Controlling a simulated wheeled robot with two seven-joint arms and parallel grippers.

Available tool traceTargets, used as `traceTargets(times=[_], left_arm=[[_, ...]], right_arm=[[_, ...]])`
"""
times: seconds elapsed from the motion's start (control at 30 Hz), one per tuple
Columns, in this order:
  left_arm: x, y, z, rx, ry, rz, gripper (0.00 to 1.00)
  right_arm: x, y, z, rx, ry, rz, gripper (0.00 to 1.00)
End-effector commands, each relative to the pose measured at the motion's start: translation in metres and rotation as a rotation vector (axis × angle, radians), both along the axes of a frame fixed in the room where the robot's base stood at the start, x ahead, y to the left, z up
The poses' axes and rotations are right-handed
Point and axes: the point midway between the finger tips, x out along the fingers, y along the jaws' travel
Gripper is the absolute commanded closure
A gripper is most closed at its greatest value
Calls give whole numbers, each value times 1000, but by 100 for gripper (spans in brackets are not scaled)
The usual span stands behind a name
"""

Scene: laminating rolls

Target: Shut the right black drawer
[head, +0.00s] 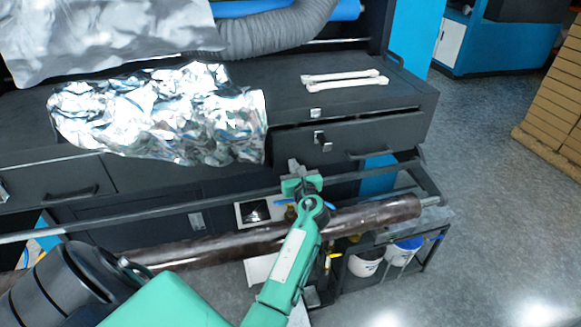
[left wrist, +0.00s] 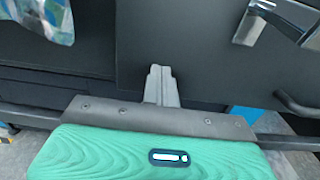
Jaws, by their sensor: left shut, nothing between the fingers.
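The right black drawer (head: 385,133) is at the right of the dark cabinet, with a metal latch (head: 322,141) and a black bar handle (head: 368,153) on its front. A dark gap runs along its top edge, and the front seems to stand out a little. My left gripper (head: 294,166) is shut and empty at the lower left part of this front. In the left wrist view, its closed fingertips (left wrist: 160,72) point at the dark panel (left wrist: 200,60); I cannot tell whether they touch it. The right gripper is not in view.
Crumpled silver foil (head: 165,110) hangs over the cabinet left of the drawer. Two white bars (head: 345,79) lie on top. A metal rail and a dark brown roll (head: 370,213) cross in front, close to my left arm. Open floor (head: 490,200) lies at the right.

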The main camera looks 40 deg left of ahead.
Motion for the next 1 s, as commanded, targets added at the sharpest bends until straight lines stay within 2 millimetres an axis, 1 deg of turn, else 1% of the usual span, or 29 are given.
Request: traceTargets(times=[0.4, 0.47, 0.6, 0.7, 0.8, 1.0], left_arm=[[1, 0, 0, 0, 0, 0, 100], [5, 5, 1, 2, 0, 0, 100], [20, 23, 1, 4, 0, -1, 100], [27, 33, 1, 2, 0, -1, 100], [29, 36, 1, 0, -1, -1, 100], [29, 37, 2, 2, -3, 0, 100]], right_arm=[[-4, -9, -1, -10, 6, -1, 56], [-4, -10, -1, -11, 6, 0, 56], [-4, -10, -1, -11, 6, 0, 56], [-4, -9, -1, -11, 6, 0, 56], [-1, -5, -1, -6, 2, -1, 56], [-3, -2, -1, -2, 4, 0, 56]])
